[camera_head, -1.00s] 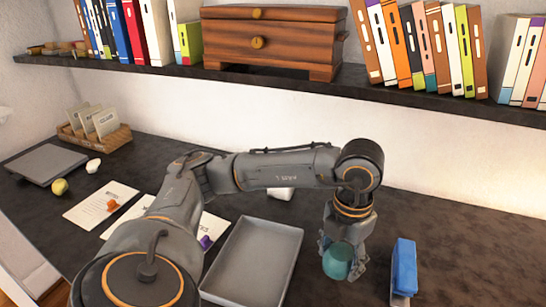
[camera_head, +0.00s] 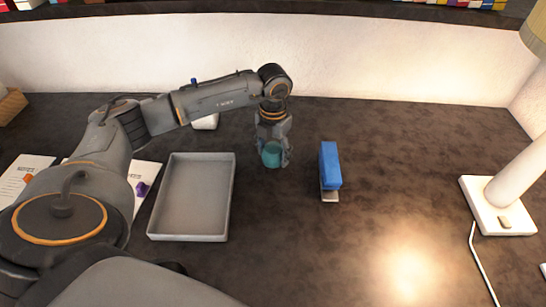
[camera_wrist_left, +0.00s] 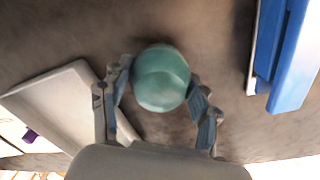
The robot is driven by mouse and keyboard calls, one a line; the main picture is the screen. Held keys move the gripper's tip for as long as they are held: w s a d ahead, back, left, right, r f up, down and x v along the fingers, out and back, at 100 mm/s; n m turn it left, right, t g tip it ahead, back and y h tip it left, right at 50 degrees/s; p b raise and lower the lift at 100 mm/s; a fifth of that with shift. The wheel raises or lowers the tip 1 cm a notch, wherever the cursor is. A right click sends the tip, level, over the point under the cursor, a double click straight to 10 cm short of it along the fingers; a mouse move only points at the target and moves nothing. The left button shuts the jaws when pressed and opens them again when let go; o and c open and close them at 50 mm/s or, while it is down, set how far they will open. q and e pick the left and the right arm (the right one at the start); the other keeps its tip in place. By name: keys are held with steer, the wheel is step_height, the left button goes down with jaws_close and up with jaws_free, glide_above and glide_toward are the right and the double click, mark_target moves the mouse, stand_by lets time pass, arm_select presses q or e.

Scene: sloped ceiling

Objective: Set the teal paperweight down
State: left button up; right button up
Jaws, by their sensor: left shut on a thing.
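The teal paperweight (camera_head: 271,155) is a rounded, glossy teal piece between the fingers of my left gripper (camera_head: 272,160). In the left wrist view the paperweight (camera_wrist_left: 161,78) sits between the two fingers of the gripper (camera_wrist_left: 163,92), which is shut on it. It is at or close above the dark desk, between the grey tray and the blue stapler; I cannot tell whether it touches the surface. My right gripper is not in view.
An empty grey tray (camera_head: 155,236) lies left of the gripper. A blue stapler (camera_head: 330,165) stands to its right. A white lamp (camera_head: 497,205) is farther right. Papers with an orange piece (camera_head: 28,178) and a purple piece (camera_head: 141,188) lie at left. Desk between stapler and lamp is clear.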

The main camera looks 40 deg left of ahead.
mark_target(273, 145)
arm_select(q)
steer(key=shift+w+a+f, duration=0.2)
steer(key=shift+w+f, duration=0.1)
steer(key=shift+f, duration=1.6)
steer(key=shift+f, duration=0.2)
steer(key=o, duration=1.5)
steer(key=shift+r, duration=0.15)
step_height(273, 145, up, 12)
steer(key=shift+r+b, duration=0.1)
steer(key=shift+b, duration=0.35)
